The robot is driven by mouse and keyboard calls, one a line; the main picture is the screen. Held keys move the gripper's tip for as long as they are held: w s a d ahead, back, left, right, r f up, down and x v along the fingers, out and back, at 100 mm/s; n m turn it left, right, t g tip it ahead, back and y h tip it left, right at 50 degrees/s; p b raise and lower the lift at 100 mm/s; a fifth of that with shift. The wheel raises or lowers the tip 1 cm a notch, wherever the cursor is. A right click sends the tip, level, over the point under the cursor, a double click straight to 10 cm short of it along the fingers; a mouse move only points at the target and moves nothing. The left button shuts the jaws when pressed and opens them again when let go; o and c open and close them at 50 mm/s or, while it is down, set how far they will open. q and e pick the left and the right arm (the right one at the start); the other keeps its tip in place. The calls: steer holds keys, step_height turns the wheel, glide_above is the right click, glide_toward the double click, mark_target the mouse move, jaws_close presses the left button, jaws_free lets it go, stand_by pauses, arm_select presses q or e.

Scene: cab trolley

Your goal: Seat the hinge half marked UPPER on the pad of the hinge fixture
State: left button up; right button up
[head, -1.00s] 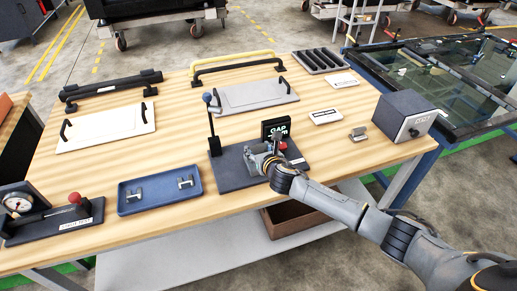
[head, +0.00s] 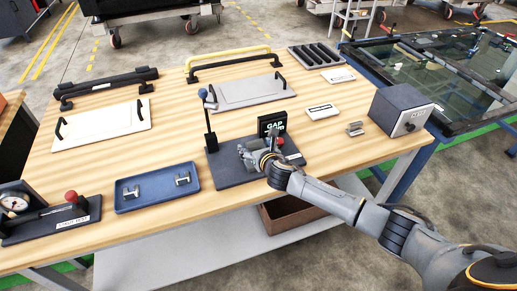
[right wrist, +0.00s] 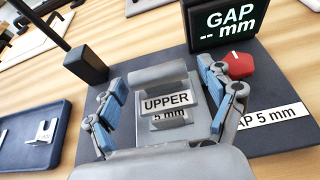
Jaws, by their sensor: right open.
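The grey hinge half marked UPPER (right wrist: 165,103) lies between my right gripper's fingers in the right wrist view, over the pad area of the hinge fixture. A second label reading "5 mm" shows partly below it. The contact under it is hidden, so I cannot tell whether it is fully seated. My right gripper (right wrist: 163,100) is open, with blue-padded fingers on either side of the part. In the head view the right gripper (head: 247,152) is low over the fixture's dark base (head: 228,175) and hides the part there. My left gripper is not in view.
The fixture has an upright lever (head: 208,120), a GAP display (head: 271,124) reading "-- mm" and a red knob (right wrist: 238,64). A blue tray (head: 155,200) with two metal brackets is left of it. A small metal piece (head: 355,128) and grey box (head: 398,112) stand right.

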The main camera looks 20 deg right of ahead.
steer(key=v, duration=1.2)
steer(key=s+f+m+g, duration=0.4)
steer(key=s+m+g, duration=0.1)
steer(key=s+m, duration=1.1)
steer(key=s+f+m+g, duration=0.3)
steer(key=s+m+g, duration=0.2)
steer(key=s+m, duration=1.1)
step_height(320, 180, down, 29)
steer(key=s+m+g, duration=0.1)
steer(key=s+m, duration=0.1)
steer(key=s+d+f+g, duration=0.1)
steer(key=s+d+f, duration=0.2)
steer(key=s+f, duration=1)
steer(key=shift+s+f, duration=0.3)
steer(key=shift+s, duration=0.9)
